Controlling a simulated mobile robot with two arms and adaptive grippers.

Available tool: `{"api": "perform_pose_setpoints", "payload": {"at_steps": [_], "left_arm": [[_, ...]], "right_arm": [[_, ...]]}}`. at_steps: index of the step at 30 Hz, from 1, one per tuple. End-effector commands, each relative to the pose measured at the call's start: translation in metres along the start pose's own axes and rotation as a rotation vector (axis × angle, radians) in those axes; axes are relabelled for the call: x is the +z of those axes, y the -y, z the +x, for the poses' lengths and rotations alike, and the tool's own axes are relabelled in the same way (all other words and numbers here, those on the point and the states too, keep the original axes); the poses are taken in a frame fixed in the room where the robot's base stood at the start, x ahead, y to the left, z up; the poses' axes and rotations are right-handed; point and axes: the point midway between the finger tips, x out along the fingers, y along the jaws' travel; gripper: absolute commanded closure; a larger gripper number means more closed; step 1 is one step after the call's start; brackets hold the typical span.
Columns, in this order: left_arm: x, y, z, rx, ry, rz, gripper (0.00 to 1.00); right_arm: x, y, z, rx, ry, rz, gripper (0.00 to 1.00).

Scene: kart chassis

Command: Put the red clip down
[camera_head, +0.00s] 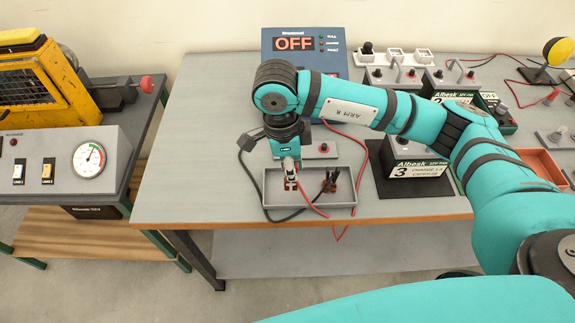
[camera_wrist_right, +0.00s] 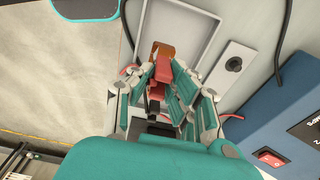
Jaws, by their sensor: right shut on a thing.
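My right gripper (camera_head: 290,172) hangs over the left part of a shallow grey tray (camera_head: 262,187), near the table's front edge. It is shut on the red clip (camera_wrist_right: 162,72), which lies between its fingers in the right wrist view (camera_wrist_right: 160,88). In the head view only a small bit of the clip shows below the fingers, with a red cable running from it. I cannot tell whether the clip touches the tray floor. The tray's rim also shows in the right wrist view (camera_wrist_right: 212,32). A black clip (camera_head: 330,184) is in the tray's right part. My left gripper is not in view.
A blue charger (camera_head: 340,62) reading OFF stands behind; its red switch (camera_wrist_right: 271,158) shows in the wrist view. A small switch box (camera_head: 322,149) sits behind the tray. Battery 3 (camera_head: 415,168) is to the right. The table's left side (camera_head: 195,150) is clear.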

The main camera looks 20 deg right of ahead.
Motion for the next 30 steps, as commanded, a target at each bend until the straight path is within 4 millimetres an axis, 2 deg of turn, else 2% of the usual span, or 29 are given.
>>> {"api": "perform_pose_setpoints", "payload": {"at_steps": [3, 7, 14, 26, 27, 30], "left_arm": [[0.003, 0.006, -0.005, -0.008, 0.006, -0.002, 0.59], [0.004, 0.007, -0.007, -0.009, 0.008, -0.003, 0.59], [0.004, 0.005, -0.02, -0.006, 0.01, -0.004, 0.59], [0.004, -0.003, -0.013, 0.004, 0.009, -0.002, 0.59], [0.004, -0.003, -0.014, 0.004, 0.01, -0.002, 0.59], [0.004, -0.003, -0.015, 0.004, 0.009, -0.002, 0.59]], "right_arm": [[0.006, 0.012, 0.0, 0.001, -0.001, 0.001, 1.0], [0.008, 0.015, 0.004, 0.001, -0.001, -0.001, 1.0], [0.011, 0.015, 0.031, 0.004, -0.001, -0.001, 1.0], [0.012, 0.015, 0.041, 0.0, 0.0, -0.001, 1.0], [0.012, 0.015, 0.04, 0.0, 0.0, -0.001, 0.82], [0.012, 0.015, 0.039, 0.001, 0.0, -0.001, 0.69]]}}
